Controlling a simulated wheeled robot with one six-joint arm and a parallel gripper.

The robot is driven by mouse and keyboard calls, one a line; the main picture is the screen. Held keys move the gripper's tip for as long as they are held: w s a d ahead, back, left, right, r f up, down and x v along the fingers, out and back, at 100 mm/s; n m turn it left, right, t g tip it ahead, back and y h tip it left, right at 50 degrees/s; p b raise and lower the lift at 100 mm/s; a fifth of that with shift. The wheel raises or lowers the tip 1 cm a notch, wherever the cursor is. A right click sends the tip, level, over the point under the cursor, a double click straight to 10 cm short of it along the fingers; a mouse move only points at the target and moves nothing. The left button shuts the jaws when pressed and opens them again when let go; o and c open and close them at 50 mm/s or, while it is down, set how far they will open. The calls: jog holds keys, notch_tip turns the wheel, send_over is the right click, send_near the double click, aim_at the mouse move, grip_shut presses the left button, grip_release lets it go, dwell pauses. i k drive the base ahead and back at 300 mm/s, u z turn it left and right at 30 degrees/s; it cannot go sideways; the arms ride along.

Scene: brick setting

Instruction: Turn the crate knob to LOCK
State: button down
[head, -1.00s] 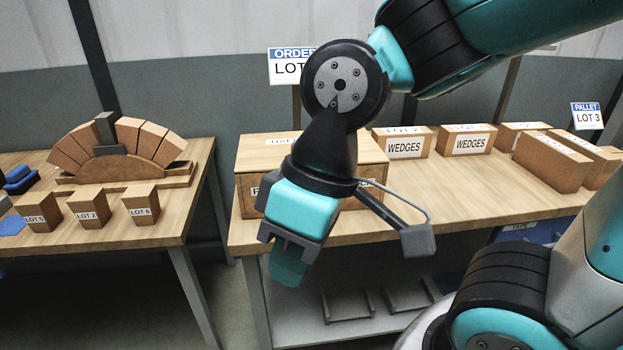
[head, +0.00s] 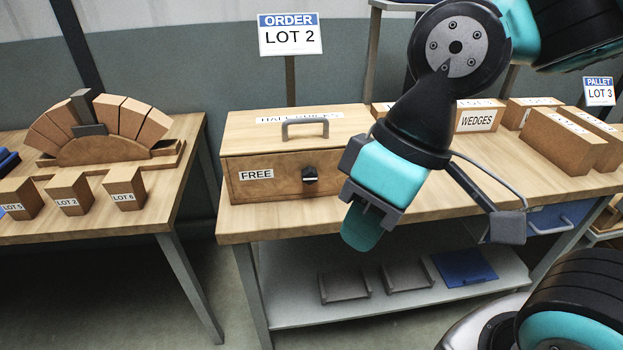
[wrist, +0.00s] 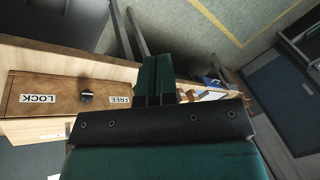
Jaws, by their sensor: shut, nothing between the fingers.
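The wooden crate (head: 236,190) stands on the middle table with its lid down. A small dark knob (head: 310,174) sits on its front face, with a FREE label (head: 256,174) to its left. In the wrist view the knob (wrist: 87,97) lies between the LOCK label (wrist: 37,98) and the FREE label (wrist: 118,102). I cannot tell which way it points. In the head view my arm hides the LOCK label. My gripper (head: 362,232) is shut and empty, in front of the crate's right end and below the knob's height. Its fingers (wrist: 155,78) are apart from the knob.
A handle (head: 305,125) stands up on the crate lid. WEDGES boxes (head: 478,118) and long blocks (head: 562,140) stand to the right. A lower shelf (head: 300,310) holds trays. The left table (head: 130,226) carries an arch of bricks. An ORDER LOT 2 sign (head: 290,35) stands behind.

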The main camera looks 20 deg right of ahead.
aim_at(309, 177)
jog(key=z, duration=3.4)
jog(key=k, duration=1.2)
jog(key=u, duration=1.85)
